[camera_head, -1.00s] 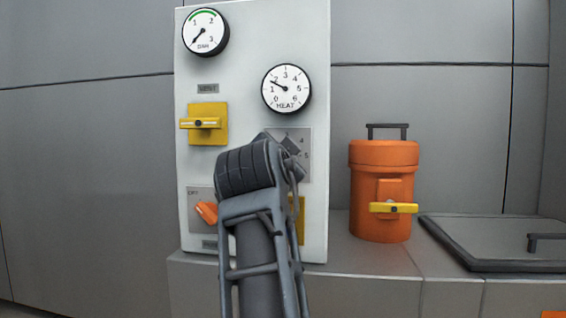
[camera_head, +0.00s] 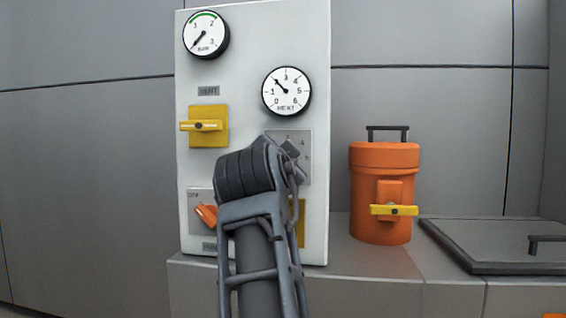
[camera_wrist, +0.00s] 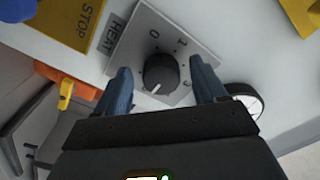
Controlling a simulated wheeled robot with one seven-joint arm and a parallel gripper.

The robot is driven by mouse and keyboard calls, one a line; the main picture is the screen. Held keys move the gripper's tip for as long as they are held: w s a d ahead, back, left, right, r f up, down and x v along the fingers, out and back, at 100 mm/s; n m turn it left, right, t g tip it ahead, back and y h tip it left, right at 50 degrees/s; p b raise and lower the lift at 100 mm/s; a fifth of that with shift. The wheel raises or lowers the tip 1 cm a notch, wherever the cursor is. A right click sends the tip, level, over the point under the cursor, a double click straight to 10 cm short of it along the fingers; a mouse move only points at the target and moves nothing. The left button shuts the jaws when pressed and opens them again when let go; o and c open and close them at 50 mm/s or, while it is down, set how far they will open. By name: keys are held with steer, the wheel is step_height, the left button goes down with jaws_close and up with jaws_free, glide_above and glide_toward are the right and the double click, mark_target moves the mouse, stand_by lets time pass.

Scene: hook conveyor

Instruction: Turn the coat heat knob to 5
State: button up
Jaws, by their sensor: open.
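The heat knob (camera_wrist: 161,74) is a dark round knob on a grey numbered plate (camera_wrist: 143,47) beside a HEAT label (camera_wrist: 111,34). In the wrist view my gripper (camera_wrist: 160,70) is open, with one finger on each side of the knob; I cannot tell whether they touch it. In the head view my arm covers most of the knob plate (camera_head: 304,174). The heat gauge (camera_head: 287,91) above it has its needle near 2.
The white panel (camera_head: 253,40) also carries a bar gauge (camera_head: 205,35), a yellow vent handle (camera_head: 201,126) and an orange switch (camera_head: 206,214). An orange canister (camera_head: 384,165) stands on the ledge to the right, beside a dark hatch (camera_head: 500,245).

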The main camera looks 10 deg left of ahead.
steer(key=s+p, duration=0.1)
steer(key=s, duration=0.6)
steer(key=shift+s+a, duration=0.15)
steer(key=shift+s, duration=0.1)
steer(key=shift+f, duration=0.1)
